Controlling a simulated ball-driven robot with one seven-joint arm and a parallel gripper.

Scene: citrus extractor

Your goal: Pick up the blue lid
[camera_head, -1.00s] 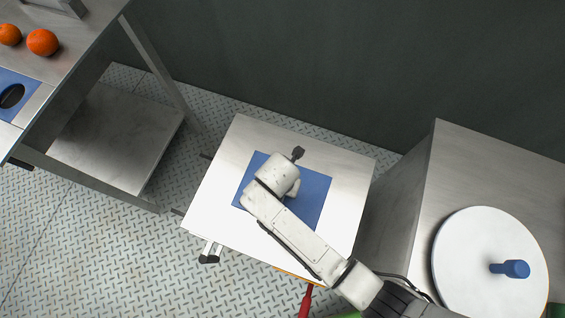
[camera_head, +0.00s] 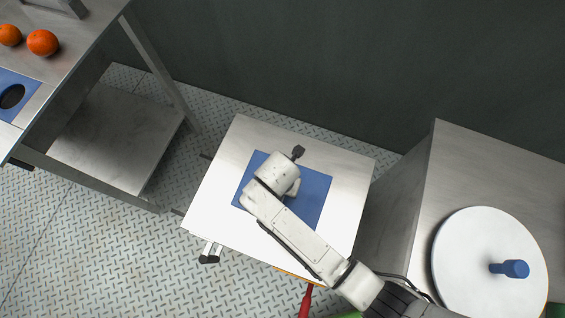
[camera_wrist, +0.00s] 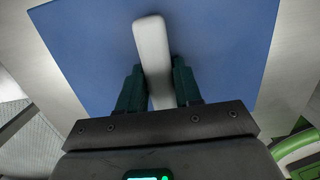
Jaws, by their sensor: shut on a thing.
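The blue lid (camera_head: 314,190) is a flat blue square lying over the middle of a metal cabinet top in the head view. It also fills much of the wrist view (camera_wrist: 222,45), with a pale bar-shaped handle (camera_wrist: 150,42) standing on it. My gripper (camera_wrist: 156,85) has its two dark green fingers on either side of that handle, shut on it. In the head view my arm covers the lid's middle and left part, and hides the fingers and handle. I cannot tell any gap between the lid and the top.
The metal top (camera_head: 250,135) is bare around the lid. At right, a taller counter (camera_head: 455,165) bears a round white cover (camera_head: 470,245) with a blue knob (camera_head: 510,269). At upper left, a steel table holds oranges (camera_head: 43,42) and a blue panel with a dark hole (camera_head: 25,88).

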